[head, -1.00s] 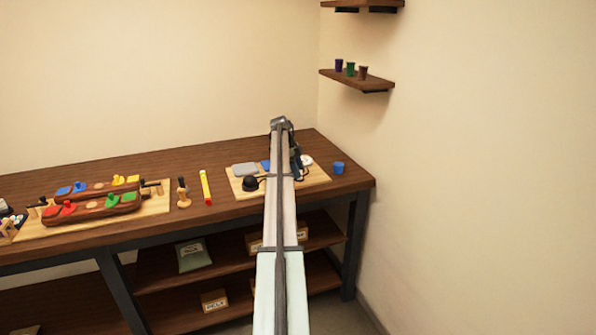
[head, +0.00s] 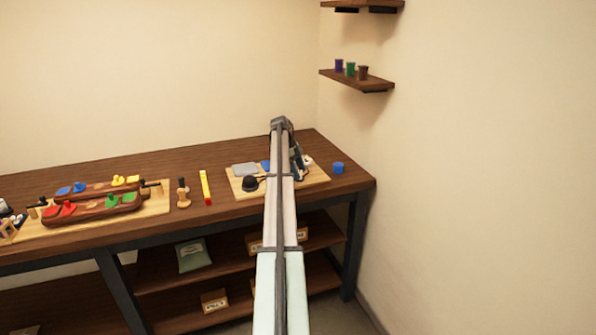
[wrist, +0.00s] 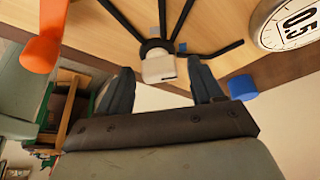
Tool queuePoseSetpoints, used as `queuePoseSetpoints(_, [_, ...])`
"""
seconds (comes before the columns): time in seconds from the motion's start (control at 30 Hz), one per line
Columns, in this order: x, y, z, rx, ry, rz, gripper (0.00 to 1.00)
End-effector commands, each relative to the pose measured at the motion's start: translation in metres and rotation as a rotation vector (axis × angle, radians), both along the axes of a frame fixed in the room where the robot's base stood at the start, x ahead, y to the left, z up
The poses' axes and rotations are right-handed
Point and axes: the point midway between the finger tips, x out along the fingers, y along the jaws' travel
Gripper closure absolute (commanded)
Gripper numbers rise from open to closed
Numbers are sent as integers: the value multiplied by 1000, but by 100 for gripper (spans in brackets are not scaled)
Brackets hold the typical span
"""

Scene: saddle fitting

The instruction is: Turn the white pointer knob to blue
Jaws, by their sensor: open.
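In the wrist view a white knob (wrist: 160,68) with a small dark mark sits at a dark ring on the wooden board (wrist: 95,40). Black bars fan out from the ring. A small blue patch (wrist: 182,47) lies just beyond the knob, to its right, and a greyish patch (wrist: 155,32) lies straight beyond it. My gripper (wrist: 161,67) is open, with one dark finger on each side of the knob in the picture. No contact shows, and I cannot tell how far down the fingers reach. In the head view my arm hides the knob.
An orange piece (wrist: 40,52) stands at the left. In the head view, a black rounded object (head: 250,184) and grey pad (head: 245,169) lie left of my arm.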

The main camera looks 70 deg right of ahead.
Motion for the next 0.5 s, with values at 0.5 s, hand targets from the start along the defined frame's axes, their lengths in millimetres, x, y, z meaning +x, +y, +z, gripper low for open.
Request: queuePoseSetpoints(0.5, [30, 0, 71, -1, 0, 0, 34])
